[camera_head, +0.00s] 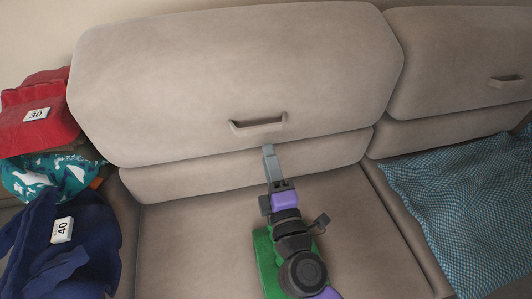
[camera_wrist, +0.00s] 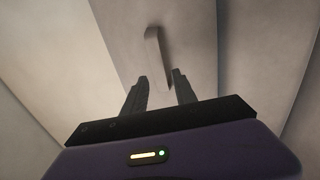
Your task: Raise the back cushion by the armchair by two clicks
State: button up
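A large beige back cushion (camera_head: 235,65) fills the middle of the head view, with a recessed-looking pull handle (camera_head: 258,123) low on its front. My gripper (camera_head: 269,150) is just below this handle, pointing up at the cushion. In the wrist view my gripper (camera_wrist: 162,84) has its two dark fingers apart with nothing held. The handle (camera_wrist: 155,48) shows ahead of the fingers, its near end close to the right finger; I cannot tell whether they touch. A second back cushion (camera_head: 462,55) with its own handle (camera_head: 506,80) is at the right. No armchair is identifiable.
At the left lie a red cloth bundle (camera_head: 55,95) tagged 30, a teal patterned cloth (camera_head: 45,177) and a navy bundle (camera_head: 85,250) tagged 40. A blue mesh cloth (camera_head: 465,190) covers the right seat. The beige seat (camera_head: 365,240) beside my arm is bare.

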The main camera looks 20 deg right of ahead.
jog(key=s+a+f+m+g+y, duration=0.1)
jog(key=s+a+f+m+y, duration=0.15)
jog(key=s+m+y, duration=0.65)
jog(key=s+d+m+g+h, duration=0.2)
jog(key=s+m+h, duration=0.1)
jog(key=s, duration=1)
jog(key=s+d+m+g+h, duration=0.2)
jog(key=s+m, duration=0.2)
jog(key=s, duration=0.9)
notch_tip(320, 180, up, 13)
jog(key=p, duration=1.3)
jog(key=shift+w+p, duration=0.25)
jog(key=shift+p, duration=0.15)
jog(key=shift+a, duration=0.15)
